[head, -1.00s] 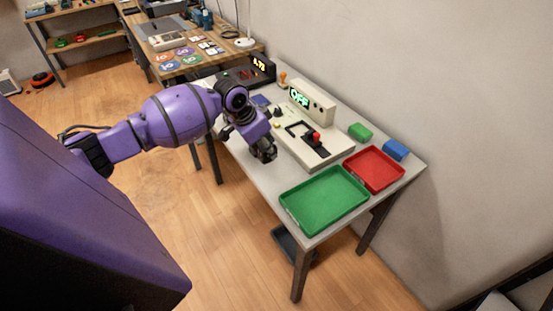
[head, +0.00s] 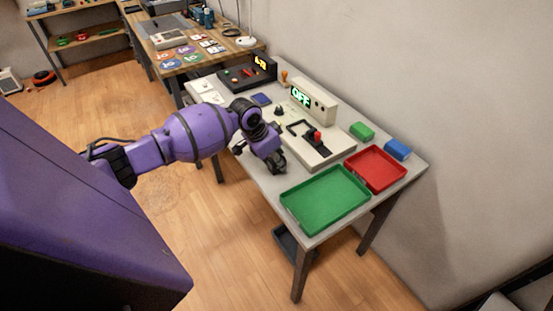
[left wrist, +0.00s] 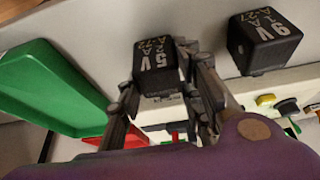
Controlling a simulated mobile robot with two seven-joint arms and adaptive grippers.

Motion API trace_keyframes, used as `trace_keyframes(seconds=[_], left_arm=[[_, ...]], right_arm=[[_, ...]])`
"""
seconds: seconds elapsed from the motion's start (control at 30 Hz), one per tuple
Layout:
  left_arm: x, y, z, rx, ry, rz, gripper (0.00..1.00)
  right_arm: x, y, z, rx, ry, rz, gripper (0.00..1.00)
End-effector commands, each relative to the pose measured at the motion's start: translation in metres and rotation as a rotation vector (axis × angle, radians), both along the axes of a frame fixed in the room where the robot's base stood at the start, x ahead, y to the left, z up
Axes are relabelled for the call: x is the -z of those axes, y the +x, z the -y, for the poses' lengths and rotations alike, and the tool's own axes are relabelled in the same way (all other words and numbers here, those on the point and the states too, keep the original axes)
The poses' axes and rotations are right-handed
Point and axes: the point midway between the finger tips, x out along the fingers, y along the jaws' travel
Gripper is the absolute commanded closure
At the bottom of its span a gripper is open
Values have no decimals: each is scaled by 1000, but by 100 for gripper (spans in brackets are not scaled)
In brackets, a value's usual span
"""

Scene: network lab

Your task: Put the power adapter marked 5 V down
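The power adapter marked 5 V (left wrist: 155,62) is a black block with white lettering, between the fingers of my left gripper (left wrist: 165,95) in the left wrist view. The fingers lie against both its sides, so the gripper looks shut on it. In the head view my left gripper (head: 275,163) is low over the pale table (head: 262,183), left of the green tray. Whether the adapter touches the table is hidden. A second black adapter, marked 9 V (left wrist: 262,42), stands apart from it in the left wrist view. My right gripper is not in view.
A green tray (head: 325,198) and a red tray (head: 375,167) lie at the near right. Green (head: 361,131) and blue (head: 397,149) blocks sit behind. A console with a red-knobbed lever (head: 317,140) and a device reading OFF (head: 313,101) stand behind the gripper.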

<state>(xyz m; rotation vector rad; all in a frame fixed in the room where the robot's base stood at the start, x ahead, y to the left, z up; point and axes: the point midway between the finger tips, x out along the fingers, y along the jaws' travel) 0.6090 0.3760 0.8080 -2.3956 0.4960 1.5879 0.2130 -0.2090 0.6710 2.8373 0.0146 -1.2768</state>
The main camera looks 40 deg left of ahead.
Motion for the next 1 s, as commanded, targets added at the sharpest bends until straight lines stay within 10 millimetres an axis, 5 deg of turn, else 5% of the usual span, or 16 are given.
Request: trace_keyframes(seconds=[0.13, 0.57, 1.0], left_arm=[[0, 0, 0, 0, 0, -1, 48], [-9, -2, -2, 0, 1, 0, 48], [-91, -33, -15, 1, 1, 2, 48]], right_arm=[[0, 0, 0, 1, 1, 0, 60], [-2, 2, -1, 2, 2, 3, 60], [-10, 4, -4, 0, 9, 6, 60]])
